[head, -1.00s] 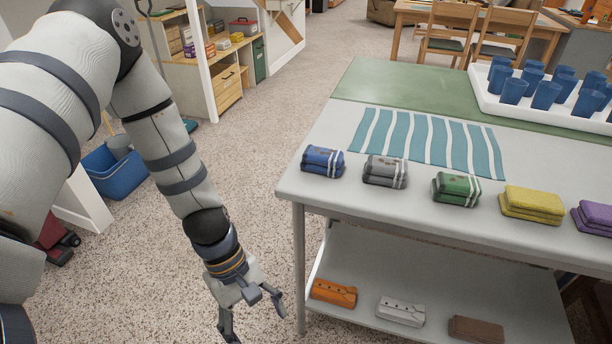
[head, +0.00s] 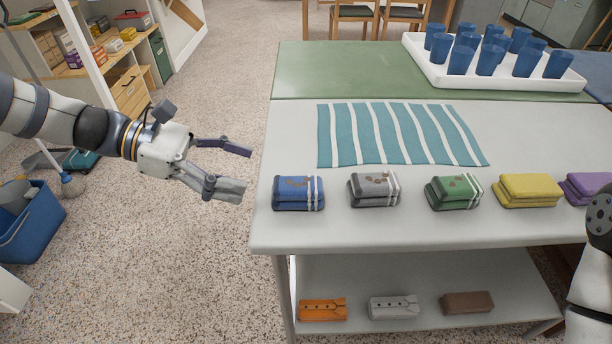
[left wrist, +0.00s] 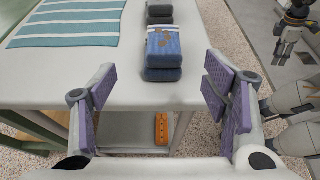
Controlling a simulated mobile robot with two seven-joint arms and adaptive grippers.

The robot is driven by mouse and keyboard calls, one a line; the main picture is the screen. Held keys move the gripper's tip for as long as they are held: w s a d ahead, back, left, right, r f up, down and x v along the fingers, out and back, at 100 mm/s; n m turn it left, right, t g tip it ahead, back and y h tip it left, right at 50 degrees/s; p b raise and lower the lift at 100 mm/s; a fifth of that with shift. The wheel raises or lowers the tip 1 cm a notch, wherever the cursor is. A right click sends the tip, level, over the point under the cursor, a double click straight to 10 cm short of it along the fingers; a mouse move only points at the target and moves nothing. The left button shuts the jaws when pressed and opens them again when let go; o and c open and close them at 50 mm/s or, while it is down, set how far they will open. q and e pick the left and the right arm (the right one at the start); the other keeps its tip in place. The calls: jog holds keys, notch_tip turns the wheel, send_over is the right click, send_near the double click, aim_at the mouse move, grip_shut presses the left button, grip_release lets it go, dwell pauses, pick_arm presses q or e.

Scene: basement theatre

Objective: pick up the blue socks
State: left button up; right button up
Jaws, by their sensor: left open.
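The blue socks (head: 298,193), a folded bundle with white stripes, lie at the near left corner of the white table (head: 330,233). In the left wrist view the blue socks (left wrist: 163,52) sit ahead, between the lines of the fingers. My left gripper (head: 243,170) is open and empty, left of the socks and off the table's left edge, pointing right toward them. Its purple-padded fingers (left wrist: 158,85) are wide apart. My right gripper (left wrist: 294,50) shows small at the upper right of the left wrist view, with its fingers apart.
Grey socks (head: 374,189), green socks (head: 454,192), yellow (head: 528,190) and purple bundles lie in a row to the right. A striped teal cloth (head: 395,134) lies behind. A tray (head: 425,73) holds several blue cups.

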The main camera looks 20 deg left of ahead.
aim_at(281, 183)
pick_arm(q)
jog(key=x, duration=0.3)
jog(key=s+b+x, duration=0.1)
jog(key=x, duration=0.1)
jog(key=shift+f, duration=0.3)
jog(key=x, duration=0.4)
jog(key=b+x, duration=0.1)
jog(key=x, duration=0.1)
jog(key=shift+w+r, duration=0.3)
jog(key=shift+w, duration=0.05)
jog(key=shift+r, duration=0.1)
pick_arm(e)
jog(key=shift+g, duration=0.5)
jog(key=s+f, duration=0.2)
jog(key=s, duration=0.1)
jog(key=shift+s+a+f, duration=0.15)
jog(key=shift+s+f, duration=0.05)
jog(key=shift+f, duration=0.05)
pick_arm(q)
jog(key=c, duration=1.2)
